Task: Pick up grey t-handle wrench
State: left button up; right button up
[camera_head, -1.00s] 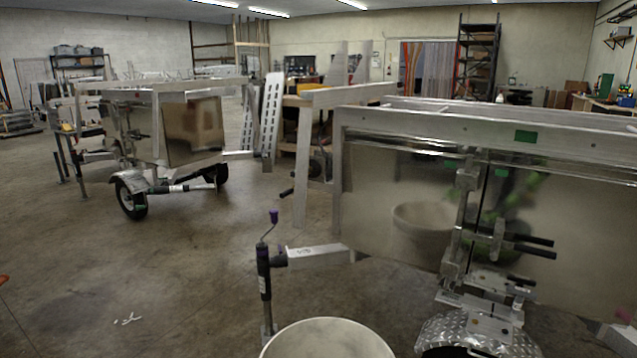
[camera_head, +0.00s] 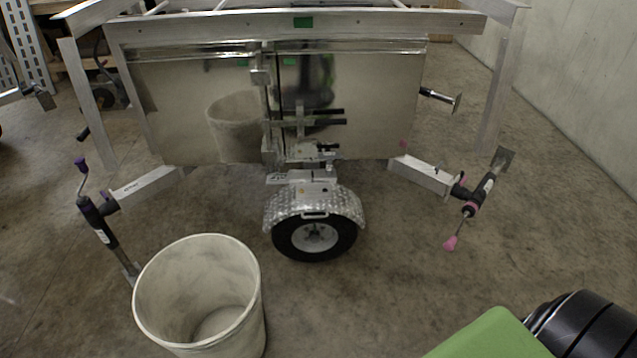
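I cannot pick out a grey t-handle wrench in the head view. It may be hidden or too small to tell apart. A silver trailer with a mirror-like side panel (camera_head: 360,110) stands ahead. Metal fittings (camera_head: 298,152) and dark rod-like handles (camera_head: 328,117) sit at the middle of the panel, above the wheel. Neither of my grippers shows in this view.
An open, pale round bin (camera_head: 160,310) stands at the lower left. A trailer wheel (camera_head: 315,238) sits under a metal fender. Jacks stick out at left (camera_head: 100,220) and right (camera_head: 482,195). A concrete wall (camera_head: 575,80) is at right; floor between is clear.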

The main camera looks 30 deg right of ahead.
aim_at(328, 157)
jog(key=z, duration=1)
